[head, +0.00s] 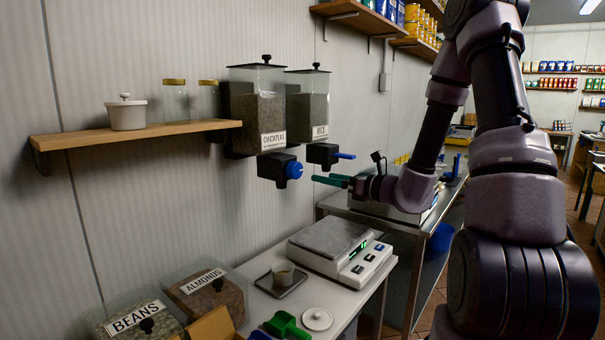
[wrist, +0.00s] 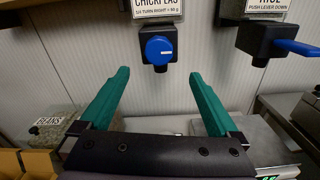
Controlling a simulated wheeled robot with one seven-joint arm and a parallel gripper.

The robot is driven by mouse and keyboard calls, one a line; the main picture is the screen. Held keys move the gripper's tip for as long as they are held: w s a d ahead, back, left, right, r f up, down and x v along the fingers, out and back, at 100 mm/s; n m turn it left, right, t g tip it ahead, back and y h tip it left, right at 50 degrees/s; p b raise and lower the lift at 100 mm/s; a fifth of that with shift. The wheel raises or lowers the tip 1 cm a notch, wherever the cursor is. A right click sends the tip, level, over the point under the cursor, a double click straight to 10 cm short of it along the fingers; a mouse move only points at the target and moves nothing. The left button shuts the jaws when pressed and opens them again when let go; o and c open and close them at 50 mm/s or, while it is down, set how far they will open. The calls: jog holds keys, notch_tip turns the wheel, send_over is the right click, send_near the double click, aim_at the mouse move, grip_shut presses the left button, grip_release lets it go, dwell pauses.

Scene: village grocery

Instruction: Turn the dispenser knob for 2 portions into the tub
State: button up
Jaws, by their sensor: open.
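The chickpeas dispenser (head: 257,108) hangs on the wall with a round blue knob (head: 294,170) on its dark outlet. In the wrist view the knob (wrist: 159,50) shows beyond and between the fingertips, with a small white mark on its face. The label above it reads 1/4 turn right = 80 g. My gripper (head: 330,181), with green fingers, is open and empty, apart from the knob and to its right in the head view. It also shows in the wrist view (wrist: 160,76). A small tub (head: 283,270) stands on a dark tray below the dispensers.
The rice dispenser (head: 308,107) beside it has a blue lever (head: 344,156). A scale (head: 333,246) with a lit display stands on the counter. A green scoop (head: 286,325), a white lid (head: 317,319) and bins of almonds (head: 207,290) and beans (head: 137,312) are near it.

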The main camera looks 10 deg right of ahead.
aim_at(298, 171)
jog(key=w+a+n, duration=0.3)
jog(key=a, duration=0.1)
jog(key=w+a+n, duration=0.2)
jog(key=w+a, duration=0.1)
jog(key=w, duration=0.1)
jog(key=shift+w+a+r+n, duration=0.1)
jog(key=shift+w+a+n, duration=0.15)
jog(key=shift+a+n, duration=0.15)
jog(key=c, duration=1.4)
